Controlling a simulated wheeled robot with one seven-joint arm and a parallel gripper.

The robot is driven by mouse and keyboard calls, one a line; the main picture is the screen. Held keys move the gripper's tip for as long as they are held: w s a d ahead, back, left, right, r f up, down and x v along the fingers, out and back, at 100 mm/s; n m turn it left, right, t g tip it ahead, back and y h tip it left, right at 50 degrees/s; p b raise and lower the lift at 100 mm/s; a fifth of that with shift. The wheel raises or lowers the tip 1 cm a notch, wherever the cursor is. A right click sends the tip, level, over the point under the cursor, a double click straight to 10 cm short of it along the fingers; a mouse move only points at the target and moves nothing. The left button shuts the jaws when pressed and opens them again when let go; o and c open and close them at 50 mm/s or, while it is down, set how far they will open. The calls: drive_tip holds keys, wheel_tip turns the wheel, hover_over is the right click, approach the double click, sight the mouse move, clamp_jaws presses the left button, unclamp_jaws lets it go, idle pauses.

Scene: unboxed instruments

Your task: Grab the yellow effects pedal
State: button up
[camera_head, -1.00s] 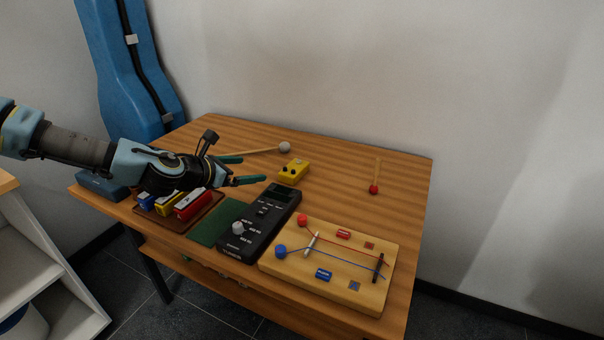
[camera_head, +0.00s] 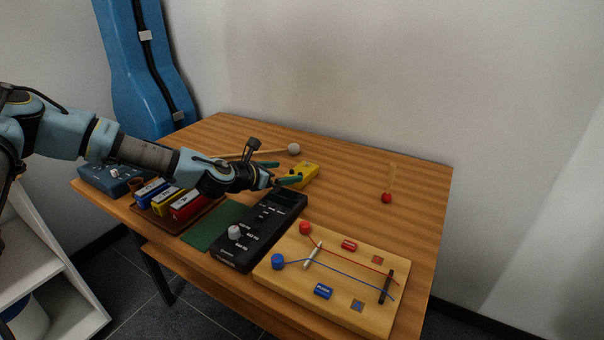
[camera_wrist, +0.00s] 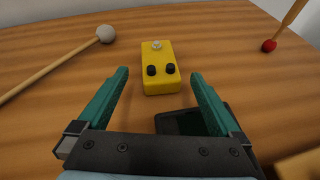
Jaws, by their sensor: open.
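The yellow effects pedal (camera_head: 306,172) lies on the wooden table, just beyond the dark tuner. In the wrist view the pedal (camera_wrist: 159,72) sits ahead of and between the fingers, with two black knobs and a pale footswitch on top. My gripper (camera_head: 283,172) is open, its green fingers (camera_wrist: 156,90) reaching toward the near end of the pedal. In the head view one finger partly covers the pedal's left side. The wrist view shows no finger touching it.
The dark tuner (camera_head: 262,232) lies close below the gripper. A grey-headed mallet (camera_head: 294,149) lies left of the pedal and a red-headed one (camera_head: 387,197) right of it. A wooden circuit board (camera_head: 340,280) lies in front.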

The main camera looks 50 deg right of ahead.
sight(293, 172)
drive_tip(key=shift+f+p+x, duration=0.1)
drive_tip(key=shift+p+x, duration=0.35)
drive_tip(key=shift+x, duration=0.75)
drive_tip(key=shift+f+p+x, duration=0.15)
drive_tip(key=shift+p+x, duration=0.3)
drive_tip(key=shift+x, duration=0.7)
drive_tip(key=shift+s, duration=0.1)
drive_tip(key=c, duration=1.5)
clamp_jaws()
drive_tip(key=shift+r, duration=0.15)
